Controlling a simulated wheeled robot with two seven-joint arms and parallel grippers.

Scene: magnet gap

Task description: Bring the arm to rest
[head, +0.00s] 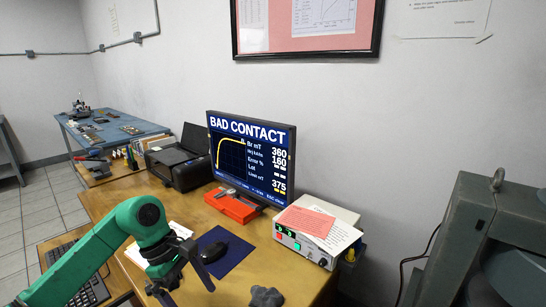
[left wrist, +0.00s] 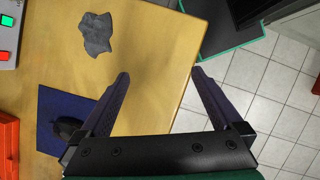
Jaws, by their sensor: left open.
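My left gripper (head: 180,283) hangs over the front edge of the wooden desk (head: 240,285), on the end of my green arm. In the left wrist view the left gripper (left wrist: 161,95) has its two dark fingers wide apart with nothing between them. One finger is above the desk top and the other is above the tiled floor. My right gripper is not in either view.
A grey lump (head: 266,296) lies on the desk. Near it are a mouse (head: 213,252) on a blue mat, a red case (head: 232,206), a monitor (head: 250,160) reading "BAD CONTACT" and a white instrument box (head: 310,245). A keyboard (head: 90,290) is at lower left.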

